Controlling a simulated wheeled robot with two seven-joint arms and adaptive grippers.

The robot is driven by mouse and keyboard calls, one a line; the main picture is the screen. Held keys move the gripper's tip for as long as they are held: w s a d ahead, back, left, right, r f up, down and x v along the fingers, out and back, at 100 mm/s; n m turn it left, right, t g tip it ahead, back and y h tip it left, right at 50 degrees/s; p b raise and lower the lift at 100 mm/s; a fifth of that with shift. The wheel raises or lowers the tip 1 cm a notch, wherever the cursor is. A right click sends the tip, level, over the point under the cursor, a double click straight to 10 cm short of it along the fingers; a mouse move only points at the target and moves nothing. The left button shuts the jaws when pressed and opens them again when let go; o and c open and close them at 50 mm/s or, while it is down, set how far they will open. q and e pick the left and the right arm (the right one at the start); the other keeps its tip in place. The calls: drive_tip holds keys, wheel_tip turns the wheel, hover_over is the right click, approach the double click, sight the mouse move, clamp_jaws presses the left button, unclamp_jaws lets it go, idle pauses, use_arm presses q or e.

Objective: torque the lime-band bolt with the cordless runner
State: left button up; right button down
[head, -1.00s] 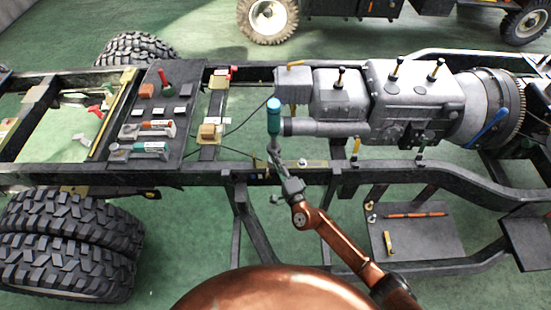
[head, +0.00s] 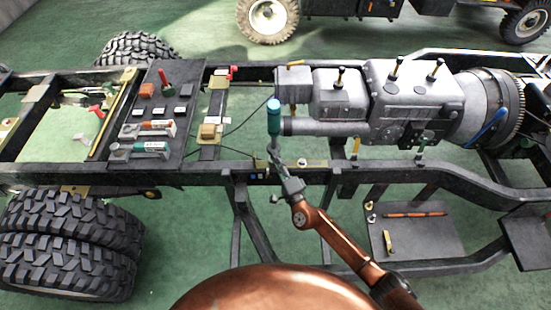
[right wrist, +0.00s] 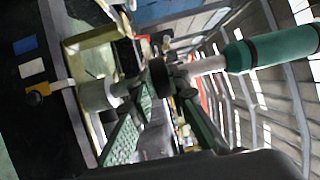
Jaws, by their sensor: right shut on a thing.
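A tool with a teal handle (head: 274,117) and a silver shaft stands nearly upright over the near frame rail; I take it for the cordless runner. My right gripper (head: 279,172) is shut on its shaft. In the right wrist view the teal handle (right wrist: 270,50) points to the upper right, and a pale cylindrical end (right wrist: 95,95) lies on the other side of the fingers (right wrist: 165,85). Near that end is a small yellow fitting (right wrist: 38,93) on a dark surface, apparently apart from it. I cannot tell which bolt has the lime band. My left gripper is not in view.
The near chassis rail (head: 210,172) runs below the tool. A dark tray (head: 172,103) with several tools and blocks lies at left. The grey gearbox (head: 405,105) is at right, with several band-marked bolts around it. Large tyres (head: 75,240) stand at lower left.

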use_arm(q)
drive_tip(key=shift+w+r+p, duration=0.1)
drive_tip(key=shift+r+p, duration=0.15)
drive_tip(key=shift+p, duration=0.05)
use_arm(e)
drive_tip(key=shift+f, duration=0.15)
idle(0.5)
